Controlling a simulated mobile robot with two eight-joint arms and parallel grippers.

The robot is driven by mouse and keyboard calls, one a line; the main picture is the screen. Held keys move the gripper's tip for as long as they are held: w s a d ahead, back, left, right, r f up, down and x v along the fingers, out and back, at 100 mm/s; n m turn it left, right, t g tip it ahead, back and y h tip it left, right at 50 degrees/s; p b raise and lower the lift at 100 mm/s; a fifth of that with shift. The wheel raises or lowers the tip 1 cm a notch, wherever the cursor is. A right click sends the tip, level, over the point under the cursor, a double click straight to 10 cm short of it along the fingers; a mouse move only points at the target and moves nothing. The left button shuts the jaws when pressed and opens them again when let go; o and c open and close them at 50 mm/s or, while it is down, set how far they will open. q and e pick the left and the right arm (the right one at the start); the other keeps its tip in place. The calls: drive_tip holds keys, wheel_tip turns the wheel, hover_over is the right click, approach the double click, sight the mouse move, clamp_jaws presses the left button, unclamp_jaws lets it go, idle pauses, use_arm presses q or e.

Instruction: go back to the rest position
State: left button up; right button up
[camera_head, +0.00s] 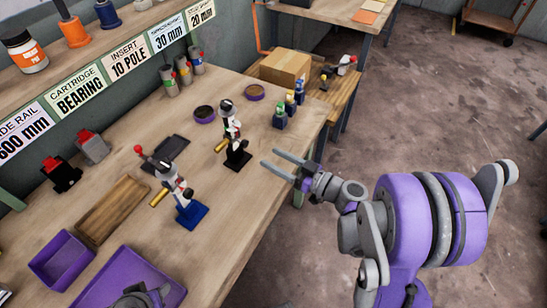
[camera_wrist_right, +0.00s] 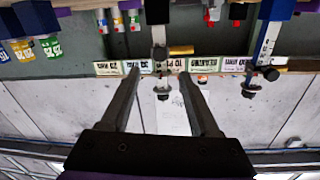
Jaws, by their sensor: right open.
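My right gripper (camera_head: 270,157) is open and empty. In the head view it hangs at the right edge of the workbench (camera_head: 215,250), its two fingers pointing left toward a black-based press (camera_head: 236,150). The fingers look apart from the press. In the right wrist view, the gripper (camera_wrist_right: 160,72) shows two parted fingers with nothing held between them; the scene there appears upside down. A grey and purple part at the bottom edge of the head view looks like my left arm's end, but its fingers cannot be made out.
A blue-based press (camera_head: 190,212) stands left of the black one. Several small bottles (camera_head: 290,103) stand near the bench's right edge. A cardboard box (camera_head: 285,68) sits behind. Purple trays (camera_head: 62,262) and a wooden tray (camera_head: 112,210) lie at left.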

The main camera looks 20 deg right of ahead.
use_arm(q)
drive_tip(key=shift+w+r+p, duration=0.15)
drive_tip(key=shift+r+p, duration=0.65)
drive_tip(key=shift+r, duration=0.1)
drive_tip(key=shift+w+r+p, duration=0.15)
drive_tip(key=shift+r+p, duration=0.7)
use_arm(e)
drive_tip(key=s+a+m+g+h, duration=0.1)
drive_tip(key=s+a+g+h, duration=0.1)
drive_tip(key=s+a+g, duration=0.55)
use_arm(q)
drive_tip(key=shift+w+r+p, duration=0.2)
drive_tip(key=shift+r+p, duration=0.55)
drive_tip(key=shift+r, duration=0.15)
drive_tip(key=shift+w+r+p, duration=0.2)
drive_tip(key=shift+r+p, duration=0.3)
drive_tip(key=shift+r, duration=0.1)
drive_tip(key=shift+w+r+p, duration=0.15)
drive_tip(key=shift+r+p, duration=0.3)
drive_tip(key=shift+r, duration=0.15)
use_arm(e)
drive_tip(key=s+d+r+m+g+h, duration=0.2)
drive_tip(key=s+d+m+h, duration=0.1)
drive_tip(key=s+h, duration=0.4)
drive_tip(key=shift+s+d+m+h, duration=0.4)
drive_tip(key=shift+s+d, duration=0.4)
drive_tip(key=shift+s, duration=0.95)
